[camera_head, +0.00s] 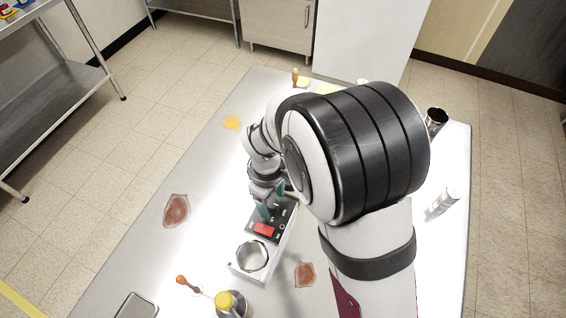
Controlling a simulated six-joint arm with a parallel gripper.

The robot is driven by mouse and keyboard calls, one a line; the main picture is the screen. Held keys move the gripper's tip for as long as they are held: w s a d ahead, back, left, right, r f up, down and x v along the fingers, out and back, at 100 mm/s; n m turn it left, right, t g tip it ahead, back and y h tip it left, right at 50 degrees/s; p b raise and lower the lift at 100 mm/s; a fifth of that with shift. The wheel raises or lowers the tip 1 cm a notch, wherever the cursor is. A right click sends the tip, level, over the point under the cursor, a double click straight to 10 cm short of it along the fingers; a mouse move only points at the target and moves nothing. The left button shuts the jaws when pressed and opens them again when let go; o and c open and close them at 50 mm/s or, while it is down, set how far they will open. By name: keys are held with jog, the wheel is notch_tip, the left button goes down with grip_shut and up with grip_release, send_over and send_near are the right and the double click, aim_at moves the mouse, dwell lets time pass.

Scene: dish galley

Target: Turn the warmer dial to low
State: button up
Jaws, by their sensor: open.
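The warmer (237,270) is a white box in the middle of the table, with a round metal well at its near end. Its black control panel (284,231) carries a red switch (263,230) and small markings. My gripper (269,213) is over the far part of this panel, its teal fingers pointing down. It is open. I cannot make out the dial or its setting; the fingers and wrist cover part of the panel. I cannot tell whether the fingers touch the panel.
Brown stains (176,210) mark the table. A white bottle (441,202) and a dark metal cup (436,119) stand right. The left side is mostly clear.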

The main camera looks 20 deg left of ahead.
jog(key=shift+f, duration=0.35)
grip_shut()
